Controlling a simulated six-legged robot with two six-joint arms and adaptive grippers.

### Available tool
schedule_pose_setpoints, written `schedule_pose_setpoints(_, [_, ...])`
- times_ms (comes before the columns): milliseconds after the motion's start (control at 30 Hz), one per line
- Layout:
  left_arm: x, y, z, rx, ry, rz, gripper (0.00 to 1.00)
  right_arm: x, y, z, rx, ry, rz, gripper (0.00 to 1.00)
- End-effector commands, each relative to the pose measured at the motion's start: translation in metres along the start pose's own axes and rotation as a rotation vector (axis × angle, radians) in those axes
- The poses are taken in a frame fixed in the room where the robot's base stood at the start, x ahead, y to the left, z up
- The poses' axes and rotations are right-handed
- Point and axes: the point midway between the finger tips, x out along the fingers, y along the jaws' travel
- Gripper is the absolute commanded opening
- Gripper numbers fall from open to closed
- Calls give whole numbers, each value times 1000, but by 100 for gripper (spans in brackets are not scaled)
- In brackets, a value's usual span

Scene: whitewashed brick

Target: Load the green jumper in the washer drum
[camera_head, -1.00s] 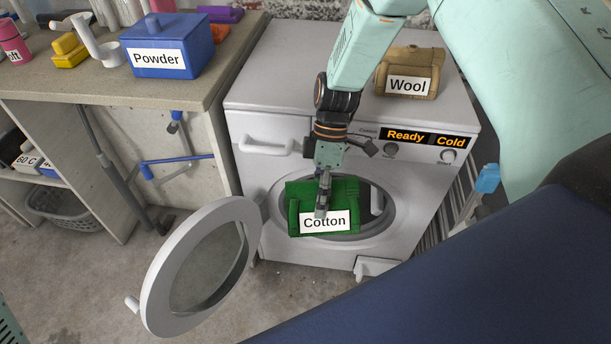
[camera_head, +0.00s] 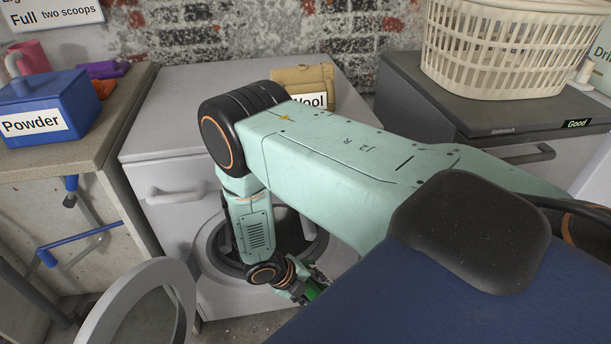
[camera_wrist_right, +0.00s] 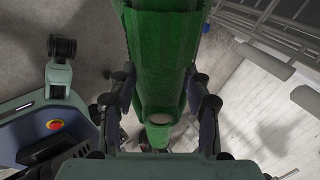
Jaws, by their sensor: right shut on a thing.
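The green jumper (camera_wrist_right: 165,55) hangs in my right gripper (camera_wrist_right: 161,108) and fills the upper middle of the right wrist view. In the head view only a small green piece (camera_head: 312,291) shows, by the right gripper (camera_head: 308,288), partly hidden by my right arm and body. The washer (camera_head: 165,195) stands with its round door (camera_head: 125,318) swung open at lower left. The drum opening (camera_head: 225,262) is partly covered by my right forearm. The gripper and jumper are in front of the washer, low and right of the opening. My left gripper is out of view.
A tan Wool bundle (camera_head: 300,80) lies on the washer. A blue Powder box (camera_head: 50,112) stands on the left counter (camera_head: 115,110). A cream basket (camera_head: 505,50) sits on the dark machine (camera_head: 410,85) at right. The open door takes up room at lower left.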

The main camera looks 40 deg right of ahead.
Motion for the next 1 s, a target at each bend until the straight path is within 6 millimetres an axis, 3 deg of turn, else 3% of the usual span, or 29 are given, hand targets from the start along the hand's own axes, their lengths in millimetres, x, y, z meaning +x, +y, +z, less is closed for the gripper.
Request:
schedule_pose_setpoints(367, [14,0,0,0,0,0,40,42,35,4,-339,-204,-77,0])
schedule_pose_setpoints(567, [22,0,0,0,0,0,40,64,76,6,-566,-353,-126,0])
schedule_pose_setpoints(800, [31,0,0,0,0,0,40,80,144,-2,-829,-536,-184,0])
schedule_pose_setpoints(1000, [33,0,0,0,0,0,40,81,164,-5,-900,-587,-201,0])
